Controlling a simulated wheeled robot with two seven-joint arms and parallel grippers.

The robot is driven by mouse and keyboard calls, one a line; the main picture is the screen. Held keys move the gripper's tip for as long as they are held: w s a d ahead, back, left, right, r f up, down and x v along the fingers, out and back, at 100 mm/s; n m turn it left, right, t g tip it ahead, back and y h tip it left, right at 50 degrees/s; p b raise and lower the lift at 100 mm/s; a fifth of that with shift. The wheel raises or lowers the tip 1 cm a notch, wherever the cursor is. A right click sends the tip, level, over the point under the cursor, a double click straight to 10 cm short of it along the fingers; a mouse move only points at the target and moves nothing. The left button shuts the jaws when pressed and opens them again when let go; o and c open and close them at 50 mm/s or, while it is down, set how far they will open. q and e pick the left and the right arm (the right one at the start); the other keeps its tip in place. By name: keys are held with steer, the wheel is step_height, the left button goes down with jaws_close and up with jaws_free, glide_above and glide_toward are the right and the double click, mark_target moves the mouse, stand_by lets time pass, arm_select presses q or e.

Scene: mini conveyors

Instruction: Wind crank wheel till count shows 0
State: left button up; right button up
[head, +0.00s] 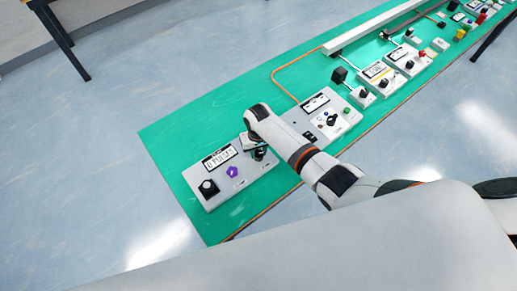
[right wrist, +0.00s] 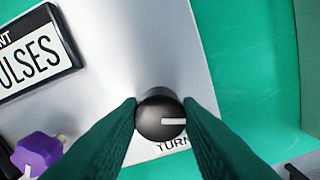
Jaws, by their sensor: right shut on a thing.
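A pale control box (head: 193,178) lies on the green bench at its near left end. Its display (head: 221,158) is too small to read surely from the head; in the right wrist view the display (right wrist: 36,55) shows only "NT" and "ULSES", with the number out of frame. My right gripper (head: 257,154) is over the right end of this box. In the right wrist view its dark green fingers are shut on a round black crank wheel (right wrist: 160,113), one on each side. The wheel's white mark points right, above the label "TURN". My left gripper is not in view.
A purple knob (head: 232,172) and a black knob (head: 208,187) sit left of the gripper on the same box. A second box (head: 310,120) stands right behind my forearm. Several more devices line the green bench (head: 190,120) farther right.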

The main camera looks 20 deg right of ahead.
mark_target(258, 152)
stand_by(0.3)
steer(key=o, duration=1)
step_height(258, 152, up, 12)
stand_by(0.5)
